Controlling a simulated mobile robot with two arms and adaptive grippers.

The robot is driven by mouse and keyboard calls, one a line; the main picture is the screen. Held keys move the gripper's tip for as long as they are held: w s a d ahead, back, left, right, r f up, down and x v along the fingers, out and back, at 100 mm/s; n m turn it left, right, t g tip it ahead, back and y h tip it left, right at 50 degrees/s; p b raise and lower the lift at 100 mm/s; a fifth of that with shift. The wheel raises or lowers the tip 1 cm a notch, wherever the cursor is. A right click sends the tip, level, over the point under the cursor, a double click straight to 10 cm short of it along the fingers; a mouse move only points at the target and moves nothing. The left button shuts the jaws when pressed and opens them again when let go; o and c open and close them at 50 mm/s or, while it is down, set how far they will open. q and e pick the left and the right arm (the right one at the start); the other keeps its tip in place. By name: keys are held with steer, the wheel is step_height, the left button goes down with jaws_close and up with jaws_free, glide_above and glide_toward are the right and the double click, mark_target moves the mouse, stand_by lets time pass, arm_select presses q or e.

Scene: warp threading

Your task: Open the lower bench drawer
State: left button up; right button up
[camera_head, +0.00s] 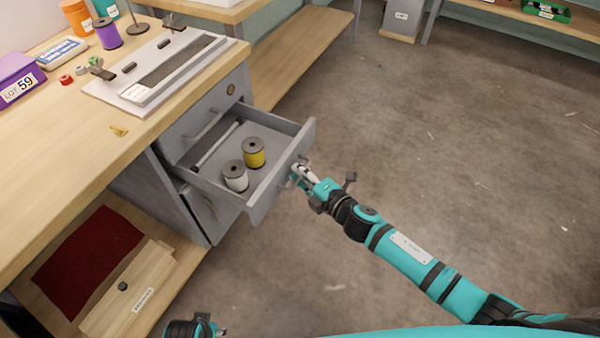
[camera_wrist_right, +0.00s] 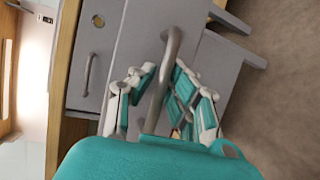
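The lower bench drawer (camera_head: 285,183) is pulled out of the grey bench cabinet, below a shut upper drawer (camera_head: 207,118). Inside it lie a white spool (camera_head: 235,176), a yellow spool (camera_head: 254,153) and a pale rod (camera_head: 217,145). My right gripper (camera_head: 300,174) is at the drawer's front. In the right wrist view its fingers (camera_wrist_right: 165,92) are closed around the drawer's bar handle (camera_wrist_right: 158,92), one on each side. In the head view the gripper mostly hides that handle. My left gripper (camera_head: 215,330) shows only partly at the bottom edge, away from the drawer; its fingers are unclear.
The wooden bench top (camera_head: 50,200) carries a grey board (camera_head: 130,100), a purple box (camera_head: 15,78) and a purple spool (camera_head: 106,33). A low shelf (camera_head: 190,265) holds a red cloth (camera_head: 85,258) and a wooden box (camera_head: 130,290). Floor right of the drawer is clear.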

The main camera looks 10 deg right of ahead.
steer(key=o, duration=0.3)
steer(key=shift+o, duration=0.2)
steer(key=shift+s, duration=0.1)
steer(key=v, duration=1.2)
